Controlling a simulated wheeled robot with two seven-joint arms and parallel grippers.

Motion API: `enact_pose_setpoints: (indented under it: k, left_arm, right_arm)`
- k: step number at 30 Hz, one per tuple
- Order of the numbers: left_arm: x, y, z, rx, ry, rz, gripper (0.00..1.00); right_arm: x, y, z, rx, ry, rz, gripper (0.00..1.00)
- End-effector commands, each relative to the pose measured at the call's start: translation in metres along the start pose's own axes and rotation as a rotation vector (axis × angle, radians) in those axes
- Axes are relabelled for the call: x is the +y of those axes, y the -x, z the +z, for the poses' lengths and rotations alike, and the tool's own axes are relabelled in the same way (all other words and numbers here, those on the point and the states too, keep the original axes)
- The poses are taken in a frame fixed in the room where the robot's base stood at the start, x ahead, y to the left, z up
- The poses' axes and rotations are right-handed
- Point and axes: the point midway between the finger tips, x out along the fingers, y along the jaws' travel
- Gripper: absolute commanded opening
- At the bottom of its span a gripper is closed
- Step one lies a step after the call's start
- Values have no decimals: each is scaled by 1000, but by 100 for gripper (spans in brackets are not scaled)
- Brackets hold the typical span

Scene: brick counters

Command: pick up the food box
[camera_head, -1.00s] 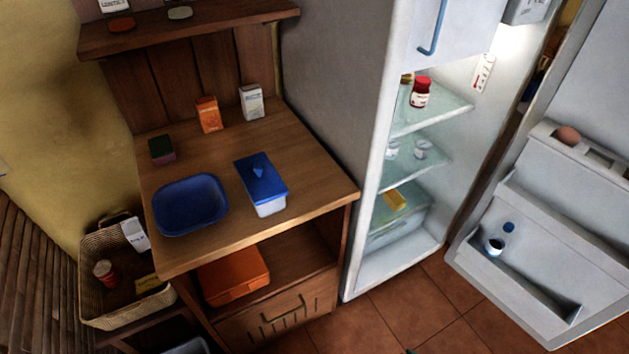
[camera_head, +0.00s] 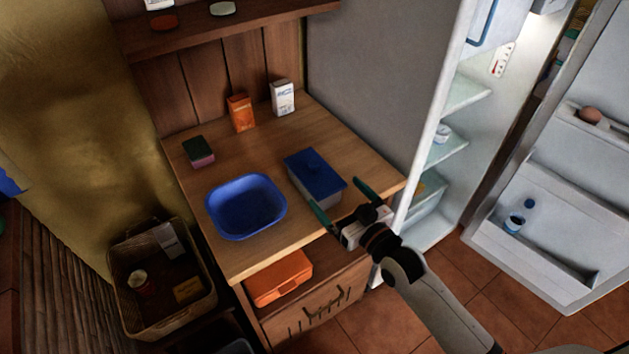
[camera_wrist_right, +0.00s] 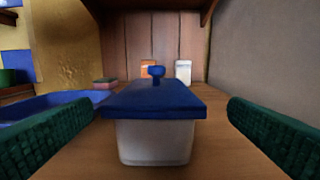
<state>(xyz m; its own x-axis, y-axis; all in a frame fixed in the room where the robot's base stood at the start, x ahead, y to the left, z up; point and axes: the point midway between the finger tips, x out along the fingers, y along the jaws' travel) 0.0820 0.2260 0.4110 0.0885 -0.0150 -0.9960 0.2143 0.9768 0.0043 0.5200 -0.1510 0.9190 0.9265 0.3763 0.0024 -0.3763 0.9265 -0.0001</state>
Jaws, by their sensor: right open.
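The food box (camera_head: 316,177) has a blue lid with a small knob and a pale translucent body. It stands upright on the wooden counter, right of the blue basin. My right gripper (camera_head: 340,204) is open in front of the box, at the counter's front edge. In the right wrist view the food box (camera_wrist_right: 154,125) sits centred between the two green-padded fingers (camera_wrist_right: 160,140), with clear room on both sides; nothing is held. The left gripper is not in view.
A blue basin (camera_head: 245,207) stands left of the box. A sponge (camera_head: 198,151), an orange carton (camera_head: 241,113) and a white carton (camera_head: 283,98) stand farther back. An orange box (camera_head: 279,277) lies on the shelf below. The open fridge (camera_head: 450,150) is at the right.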

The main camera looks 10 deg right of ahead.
Motion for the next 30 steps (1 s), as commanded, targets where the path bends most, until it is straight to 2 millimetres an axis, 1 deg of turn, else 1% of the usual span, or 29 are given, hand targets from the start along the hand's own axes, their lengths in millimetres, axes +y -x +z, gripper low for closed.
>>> enact_pose_setpoints:
  k: [1,3,7,10,14,18,21,26,27,29,30]
  left_arm:
    - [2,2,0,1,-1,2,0]
    - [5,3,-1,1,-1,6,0]
    - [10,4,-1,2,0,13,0]
    - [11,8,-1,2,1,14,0]
    - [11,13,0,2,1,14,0]
    - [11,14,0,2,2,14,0]
    - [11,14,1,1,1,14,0]
    - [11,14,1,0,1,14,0]
    - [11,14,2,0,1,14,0]
    - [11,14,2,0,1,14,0]
    - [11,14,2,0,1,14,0]
  right_arm:
    - [0,-9,2,-1,-1,0,98]
    - [0,-16,1,0,-1,-1,98]
    - [0,-24,0,1,-1,-1,98]
    - [2,-35,0,1,-1,0,98]
    - [4,-56,-3,2,-2,-1,98]
    - [4,-71,-4,1,-1,-1,98]
    - [4,-75,-5,1,0,0,98]
    - [4,-75,-5,2,0,0,98]
    - [4,-75,-5,2,0,0,97]
    - [4,-74,-5,2,0,0,87]
    - [4,-74,-5,2,0,0,80]
